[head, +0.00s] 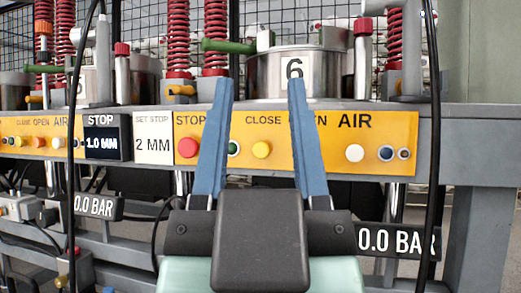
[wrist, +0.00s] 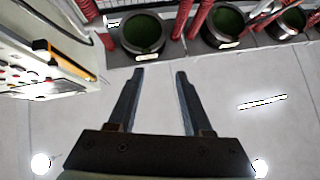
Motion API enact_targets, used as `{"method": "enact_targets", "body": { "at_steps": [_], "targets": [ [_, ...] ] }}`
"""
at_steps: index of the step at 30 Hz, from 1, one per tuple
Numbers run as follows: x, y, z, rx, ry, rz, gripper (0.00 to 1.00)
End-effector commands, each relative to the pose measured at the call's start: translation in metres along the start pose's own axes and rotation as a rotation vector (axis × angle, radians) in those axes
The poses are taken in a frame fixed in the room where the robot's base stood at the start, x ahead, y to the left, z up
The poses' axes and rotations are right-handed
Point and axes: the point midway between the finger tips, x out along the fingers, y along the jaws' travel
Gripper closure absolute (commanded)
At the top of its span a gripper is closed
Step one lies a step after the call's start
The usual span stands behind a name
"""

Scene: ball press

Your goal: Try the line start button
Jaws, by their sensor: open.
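My gripper (head: 260,86) is open and empty, its two blue fingers pointing up in front of the orange button panel (head: 287,163). The panel carries a red button (head: 188,148) under STOP, a green button (head: 233,148) partly beside the left finger, a yellow button (head: 260,149) between the fingers, and a white button (head: 354,153) under AIR. The word OPEN is partly hidden by the right finger. I see no label reading line start. In the wrist view, my open gripper (wrist: 159,73) has nothing between its fingers. A pale control box (wrist: 45,50) with small red and dark parts stands at left.
A metal pot marked 6 (head: 293,75) stands behind the panel, with red springs (head: 178,38) beside it. Signs read STOP 1.0 MM (head: 102,138) and SET STOP 2 MM (head: 154,138). A 0.0 BAR display (head: 397,241) hangs below. Black cables (head: 434,150) hang in front.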

Motion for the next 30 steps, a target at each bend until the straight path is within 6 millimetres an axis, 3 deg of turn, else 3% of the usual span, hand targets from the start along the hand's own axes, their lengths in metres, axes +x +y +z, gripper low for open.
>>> {"method": "enact_targets", "body": {
  "at_steps": [2,10,30],
  "targets": [
    [0.0000,0.0000,0.0000,0.000,0.000,0.000,0.54],
    [0.0000,0.0000,0.0000,0.000,0.000,0.000,1.00],
    [0.0000,0.0000,0.0000,0.000,0.000,0.000,1.00]
  ]
}}
